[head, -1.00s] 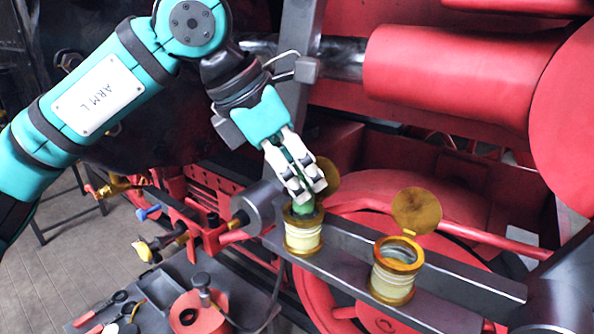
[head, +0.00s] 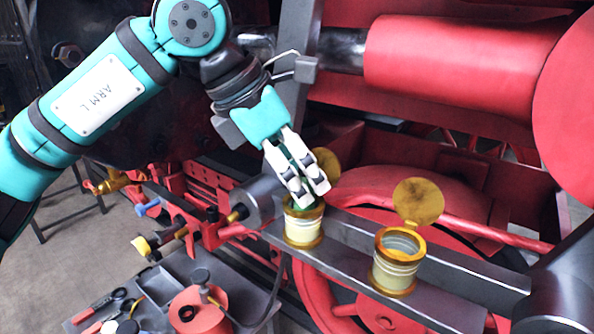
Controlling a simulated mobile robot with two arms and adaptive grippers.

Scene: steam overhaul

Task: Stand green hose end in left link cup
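The left link cup (head: 303,230) is a cream cup with brass rings, on a grey steel link bar. My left gripper (head: 312,194) points down at its mouth, fingers close together. The green hose end (head: 305,210) shows as a little dark green between and below the fingertips, at the cup's rim. The fingers look shut on it. Its lower part is hidden in the cup, so I cannot tell whether it touches the bottom. My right gripper is not in view.
A second brass-ringed cup (head: 393,268) stands open to the right, its round brass lid (head: 418,202) raised. The left cup's raised lid (head: 327,163) is partly behind my fingers. A grey tray (head: 160,290) with tools and a red can (head: 196,312) is lower left.

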